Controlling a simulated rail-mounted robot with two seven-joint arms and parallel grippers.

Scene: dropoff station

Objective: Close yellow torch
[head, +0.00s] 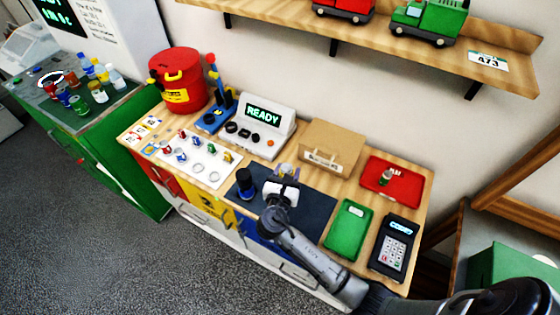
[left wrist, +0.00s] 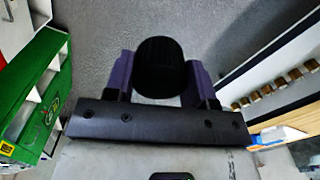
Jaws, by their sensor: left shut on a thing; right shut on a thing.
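My right gripper (head: 284,186) is over the dark mat (head: 318,212) on the workbench. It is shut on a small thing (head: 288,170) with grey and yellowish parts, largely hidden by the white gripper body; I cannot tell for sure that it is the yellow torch. A dark blue cylinder (head: 245,185) stands upright on the mat just left of it. My left gripper is outside the head view. In the left wrist view, the left gripper (left wrist: 158,85) is shut on a black, round, ridged cap-like thing (left wrist: 158,62), with grey floor behind it.
A red tray (head: 412,170) holding a small thing, a green tray (head: 335,238) and a keypad (head: 393,245) stand right of the mat. A cardboard box (head: 333,147), a READY display (head: 264,115), a white board of small parts (head: 197,160) and a red can (head: 182,70) stand behind and left.

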